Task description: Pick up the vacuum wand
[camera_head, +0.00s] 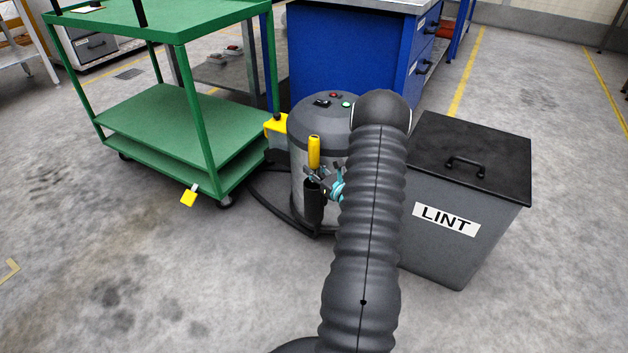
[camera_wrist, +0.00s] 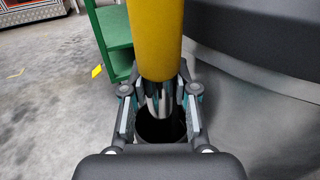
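The vacuum wand has a yellow handle (camera_head: 314,152), upright at the front of a grey round vacuum (camera_head: 299,188). In the wrist view the yellow handle (camera_wrist: 156,38) fills the top middle, and a shiny metal tube below it runs down into a dark round holder (camera_wrist: 162,128). My gripper (camera_wrist: 160,92) is open, with one finger to the left and one to the right of the wand just below the handle. Gaps show between the fingers and the metal tube. In the head view my gripper (camera_head: 326,185) is small, beside the wand, and partly hidden by my arm.
A grey bin marked LINT (camera_head: 450,245) with a black lid stands right of the vacuum. A green cart (camera_head: 205,165) stands left, with a yellow tag. A blue workbench (camera_head: 350,55) is behind. A black hose (camera_head: 275,210) lies around the vacuum's base. The floor at front left is clear.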

